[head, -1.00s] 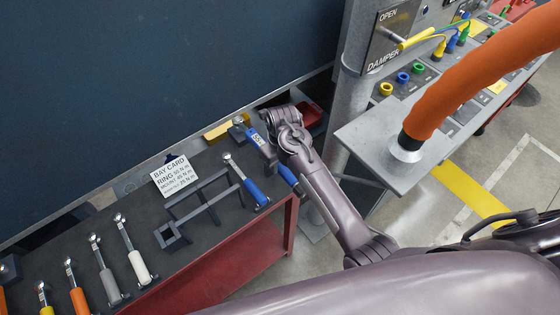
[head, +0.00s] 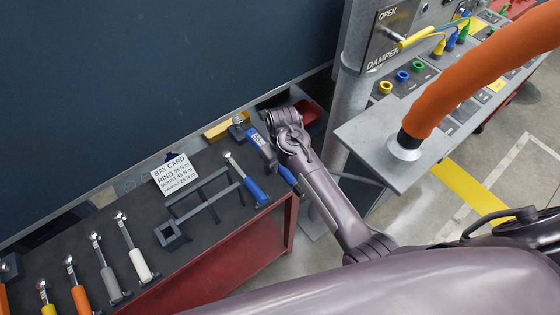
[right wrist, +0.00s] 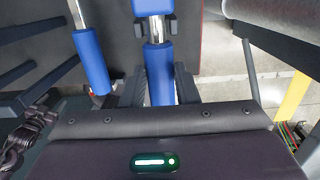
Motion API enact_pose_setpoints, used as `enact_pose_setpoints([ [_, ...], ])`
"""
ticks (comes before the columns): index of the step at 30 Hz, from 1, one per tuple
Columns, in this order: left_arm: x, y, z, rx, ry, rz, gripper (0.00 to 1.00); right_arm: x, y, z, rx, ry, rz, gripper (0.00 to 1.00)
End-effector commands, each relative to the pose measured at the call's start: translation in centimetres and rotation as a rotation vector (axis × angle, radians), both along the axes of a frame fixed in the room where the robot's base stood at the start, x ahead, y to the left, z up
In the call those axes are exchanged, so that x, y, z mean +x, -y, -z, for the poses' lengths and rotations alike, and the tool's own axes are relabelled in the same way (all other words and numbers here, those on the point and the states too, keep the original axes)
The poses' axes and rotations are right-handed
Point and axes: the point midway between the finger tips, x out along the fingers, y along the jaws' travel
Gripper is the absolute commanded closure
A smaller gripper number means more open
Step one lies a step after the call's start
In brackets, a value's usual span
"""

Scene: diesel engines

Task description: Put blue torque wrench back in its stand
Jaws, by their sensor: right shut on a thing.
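My right gripper (head: 268,150) is shut on a blue torque wrench (head: 288,175) at the right end of the dark bench. The wrench's ratchet head points to the upper left and its blue handle to the lower right. In the right wrist view the dark fingers (right wrist: 158,85) sit on both sides of this wrench (right wrist: 158,65). A second blue-handled wrench (head: 254,190) lies just left of it and also shows in the right wrist view (right wrist: 92,62). A dark grey open frame (head: 200,212) stands left of that one. I cannot tell whether the held wrench touches its support. My left gripper is out of view.
A white bay card (head: 176,173) stands behind the frame. Several wrenches with white, grey, orange and yellow handles line the bench's left part. A yellow block (head: 222,130) and a red tray (head: 312,115) are at the back. A grey post (head: 352,90) and orange hose (head: 470,85) stand right.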

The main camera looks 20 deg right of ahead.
Motion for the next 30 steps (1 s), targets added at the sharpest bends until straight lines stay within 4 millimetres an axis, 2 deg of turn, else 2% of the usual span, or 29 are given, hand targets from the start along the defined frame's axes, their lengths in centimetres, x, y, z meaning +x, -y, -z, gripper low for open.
enact_pose_setpoints([
  [13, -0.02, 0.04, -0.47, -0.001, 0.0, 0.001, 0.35, 0.11, -0.03, 0.3, 0.001, 0.006, 0.0, 1.0],
  [14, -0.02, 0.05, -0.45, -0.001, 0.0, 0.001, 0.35, 0.11, -0.03, 0.33, 0.001, 0.006, 0.0, 0.71],
  [19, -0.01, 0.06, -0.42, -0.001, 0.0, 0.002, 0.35, 0.09, -0.01, 0.37, 0.001, 0.006, 0.0, 0.49],
  [25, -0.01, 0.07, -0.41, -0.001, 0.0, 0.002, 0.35, 0.04, 0.0, 0.44, 0.001, 0.004, 0.0, 0.47],
  [28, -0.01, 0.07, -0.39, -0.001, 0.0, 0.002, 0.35, -0.09, 0.02, 0.61, 0.001, -0.001, 0.0, 0.35],
  [30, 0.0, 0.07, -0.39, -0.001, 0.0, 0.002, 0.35, -0.07, 0.02, 0.59, 0.0, 0.0, 0.0, 0.35],
])
